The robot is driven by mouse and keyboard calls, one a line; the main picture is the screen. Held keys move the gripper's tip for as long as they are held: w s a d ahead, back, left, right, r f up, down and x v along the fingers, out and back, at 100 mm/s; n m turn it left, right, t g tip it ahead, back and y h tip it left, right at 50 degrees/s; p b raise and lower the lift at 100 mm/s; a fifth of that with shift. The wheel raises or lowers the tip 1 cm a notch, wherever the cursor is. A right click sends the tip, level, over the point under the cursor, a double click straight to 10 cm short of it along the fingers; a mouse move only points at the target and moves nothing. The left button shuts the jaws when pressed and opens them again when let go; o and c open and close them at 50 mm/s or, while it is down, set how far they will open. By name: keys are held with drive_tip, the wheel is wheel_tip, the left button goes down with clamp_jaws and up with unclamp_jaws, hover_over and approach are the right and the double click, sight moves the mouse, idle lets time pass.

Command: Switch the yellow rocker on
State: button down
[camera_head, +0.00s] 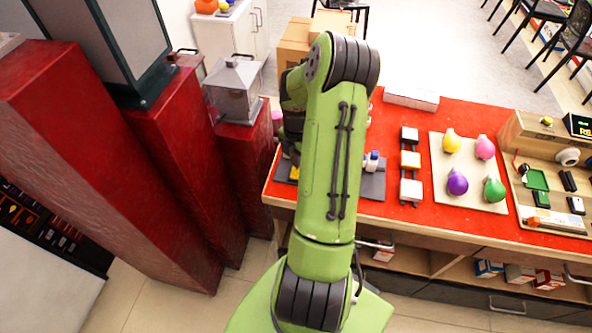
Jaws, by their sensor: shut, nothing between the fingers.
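A small yellow piece (294,173), perhaps the yellow rocker, shows just left of my green arm at the left end of the red table. It sits on a dark grey panel (371,187) that continues right of the arm. My arm covers the middle of this panel. My gripper (293,154) is dark and points down, close above the yellow piece. It is shut and empty. Its fingertips are partly hidden, and I cannot tell whether they touch the piece. The rocker's tilt is too small to read.
Red pillars (187,150) stand close on the left.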

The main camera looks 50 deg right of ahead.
drive_tip(key=shift+f+b, duration=0.8)
drive_tip(key=shift+f, duration=0.2)
idle(0.7)
drive_tip(key=shift+r+p, duration=2.75)
drive_tip(key=shift+r, duration=0.85)
